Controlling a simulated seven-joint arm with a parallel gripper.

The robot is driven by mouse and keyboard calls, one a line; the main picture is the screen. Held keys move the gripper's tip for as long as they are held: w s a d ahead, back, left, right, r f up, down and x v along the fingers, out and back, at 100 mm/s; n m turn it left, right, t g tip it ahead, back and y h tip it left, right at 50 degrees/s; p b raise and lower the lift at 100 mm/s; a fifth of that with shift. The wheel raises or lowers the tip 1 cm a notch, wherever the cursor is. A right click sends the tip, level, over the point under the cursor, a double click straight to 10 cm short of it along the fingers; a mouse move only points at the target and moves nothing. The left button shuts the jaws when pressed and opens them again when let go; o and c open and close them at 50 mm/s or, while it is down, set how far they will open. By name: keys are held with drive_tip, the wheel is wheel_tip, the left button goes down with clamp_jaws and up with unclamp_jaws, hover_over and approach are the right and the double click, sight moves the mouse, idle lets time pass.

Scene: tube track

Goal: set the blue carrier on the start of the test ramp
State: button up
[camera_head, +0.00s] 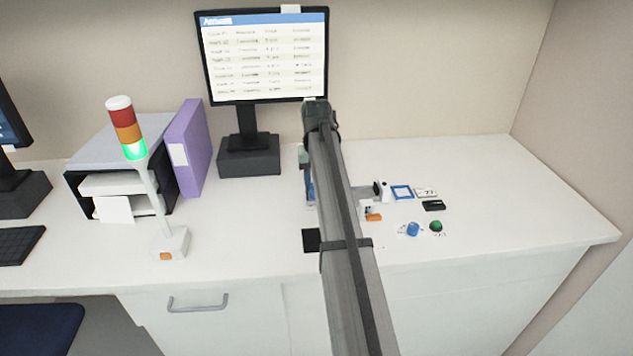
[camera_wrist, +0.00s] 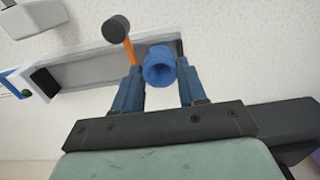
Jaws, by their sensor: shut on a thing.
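In the wrist view, the blue carrier (camera_wrist: 159,66) is a round, hollow blue piece between the two blue fingers of my gripper (camera_wrist: 159,78). The gripper is shut on it. Behind the carrier runs a grey trough (camera_wrist: 92,71), which looks like the test ramp. The carrier overlaps the trough's right end in the picture; I cannot tell whether they touch. An orange post with a black round cap (camera_wrist: 117,27) stands beside the carrier. In the head view, my arm hides the carrier and most of the ramp.
In the head view, a blue round piece (camera_head: 412,229), a green round piece (camera_head: 436,226) and a blue square frame (camera_head: 402,192) lie right of my arm. A monitor (camera_head: 262,55) stands behind, a signal lamp (camera_head: 150,185) to the left.

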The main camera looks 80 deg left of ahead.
drive_tip(key=shift+r, duration=0.25)
drive_tip(key=shift+f, duration=0.45)
idle(0.7)
drive_tip(key=o, duration=0.9)
drive_tip(key=shift+r, duration=0.1)
wheel_tip(320, 180, up, 14)
drive_tip(key=shift+f, duration=0.2)
idle(0.4)
idle(0.3)
